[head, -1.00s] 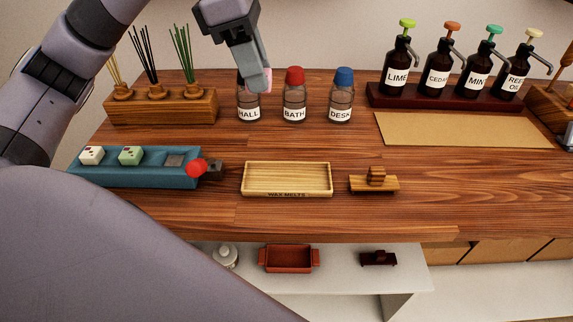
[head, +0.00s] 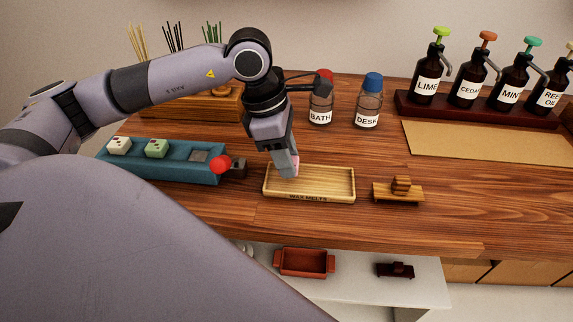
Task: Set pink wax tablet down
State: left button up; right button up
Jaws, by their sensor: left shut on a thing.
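My left gripper (head: 288,170) points down at the left part of the wooden tray marked WAX MELTS (head: 325,198). It is shut on the pink wax tablet (head: 296,165), of which only a small pink strip shows beside the fingers. The fingertips are at or just above the tray floor; I cannot tell whether the tablet touches it. The rest of the tray looks empty. My right gripper is not in view.
A teal holder (head: 180,172) with a white and a green tablet and a red knob stands left of the tray. A small wooden piece (head: 398,192) is on the right. Bottles BATH (head: 320,112) and DESK (head: 368,108) stand behind.

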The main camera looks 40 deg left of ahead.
pick_arm(q)
notch_tip(320, 180, down, 3)
jog(key=shift+r, duration=0.1)
jog(key=shift+f, duration=0.2)
jog(key=o, duration=0.8)
jog(key=shift+r, duration=0.15)
